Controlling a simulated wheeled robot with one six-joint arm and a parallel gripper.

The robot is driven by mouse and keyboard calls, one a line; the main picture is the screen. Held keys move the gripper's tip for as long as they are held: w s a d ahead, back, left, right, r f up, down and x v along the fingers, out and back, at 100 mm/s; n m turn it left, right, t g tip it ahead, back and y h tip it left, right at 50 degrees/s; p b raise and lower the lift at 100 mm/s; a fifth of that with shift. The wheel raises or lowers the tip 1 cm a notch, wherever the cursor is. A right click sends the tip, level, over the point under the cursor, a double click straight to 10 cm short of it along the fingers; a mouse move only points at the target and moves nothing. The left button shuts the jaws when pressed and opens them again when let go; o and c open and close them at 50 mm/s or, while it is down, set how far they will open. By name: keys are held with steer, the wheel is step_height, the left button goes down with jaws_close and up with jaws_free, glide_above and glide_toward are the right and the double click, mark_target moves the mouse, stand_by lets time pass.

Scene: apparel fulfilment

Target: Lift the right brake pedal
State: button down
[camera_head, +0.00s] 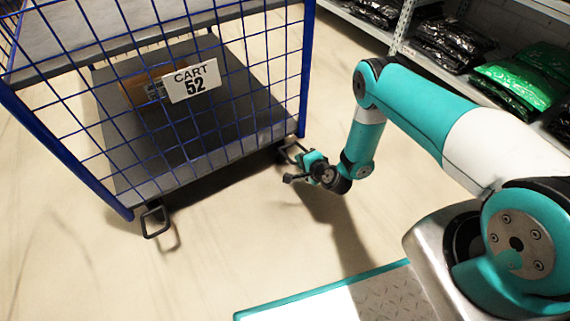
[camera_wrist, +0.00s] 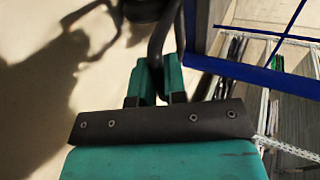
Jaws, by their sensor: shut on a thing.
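The right brake pedal (camera_head: 289,151), a dark metal loop, is at the lower right corner of the blue cart (camera_head: 303,70). My gripper (camera_head: 302,160) is low beside that corner, at the pedal. In the wrist view, its teal fingers (camera_wrist: 159,76) are closed around a dark bar (camera_wrist: 158,38) of the pedal. The left brake pedal (camera_head: 155,221) sticks out under the cart's other front corner, apart from my gripper.
The cart has blue mesh sides, a "CART 52" sign (camera_head: 192,82) and an orange-brown box (camera_head: 140,92) inside. Shelves with dark and green bagged goods (camera_head: 515,78) stand at upper right. Pale floor in front of the cart is clear.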

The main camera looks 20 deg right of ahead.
steer(key=shift+d+r, duration=0.1)
steer(key=shift+r, duration=0.2)
stand_by(0.4)
steer(key=c, duration=1.2)
jaws_free()
steer(key=shift+p, duration=0.3)
steer(key=shift+p+v, duration=8.65)
